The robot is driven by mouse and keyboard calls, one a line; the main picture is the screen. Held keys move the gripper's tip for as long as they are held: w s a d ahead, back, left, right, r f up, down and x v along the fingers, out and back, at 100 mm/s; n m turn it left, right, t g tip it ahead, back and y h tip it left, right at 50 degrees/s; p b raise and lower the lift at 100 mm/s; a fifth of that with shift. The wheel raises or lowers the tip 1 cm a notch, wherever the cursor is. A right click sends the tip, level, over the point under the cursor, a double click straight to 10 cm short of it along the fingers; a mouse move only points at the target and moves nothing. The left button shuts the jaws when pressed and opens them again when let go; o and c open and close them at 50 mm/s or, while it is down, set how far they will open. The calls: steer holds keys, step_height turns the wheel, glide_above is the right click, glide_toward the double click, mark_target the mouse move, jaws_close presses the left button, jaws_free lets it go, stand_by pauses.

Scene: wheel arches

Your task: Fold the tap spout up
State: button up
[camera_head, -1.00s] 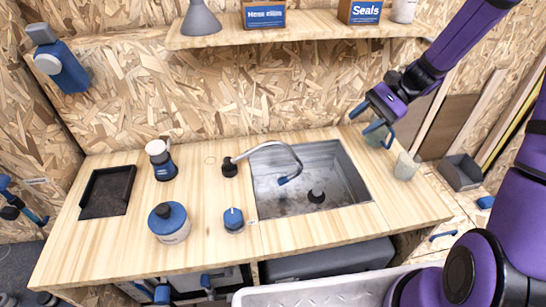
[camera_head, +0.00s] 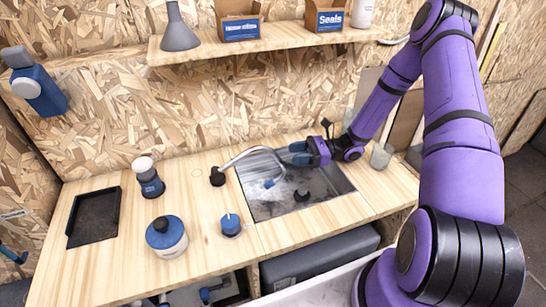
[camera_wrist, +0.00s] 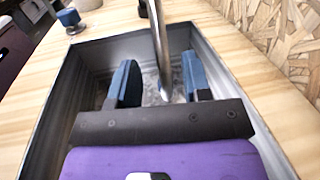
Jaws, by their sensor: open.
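The tap spout (camera_head: 243,157) is a bent chrome tube rising from a black base (camera_head: 217,177) at the sink's left edge. It arches right over the sink (camera_head: 262,211) and ends in a blue tip (camera_head: 269,183) pointing down. My gripper (camera_head: 289,154) is over the back of the sink, close to the spout's bend, with blue fingers pointing left. In the wrist view, my gripper (camera_wrist: 160,75) is open, and the spout tube (camera_wrist: 158,40) shows between its two fingers with room on both sides. Whether either finger touches it, I cannot tell.
A blue knob (camera_head: 231,225) is on the counter in front of the spout base. A blue-lidded jar (camera_head: 166,237), a white-topped bottle (camera_head: 147,177) and a black tray (camera_head: 94,217) stand left. A cup (camera_head: 381,156) stands right of the sink. A shelf (camera_head: 270,43) runs above.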

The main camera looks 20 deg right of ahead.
mark_target(276, 156)
steer(key=shift+w+a, duration=0.2)
steer(key=shift+a, duration=0.95)
steer(key=shift+w+a, duration=0.2)
steer(key=shift+a, duration=0.95)
steer(key=shift+w+a, duration=0.2)
steer(key=shift+a, duration=0.95)
jaws_close()
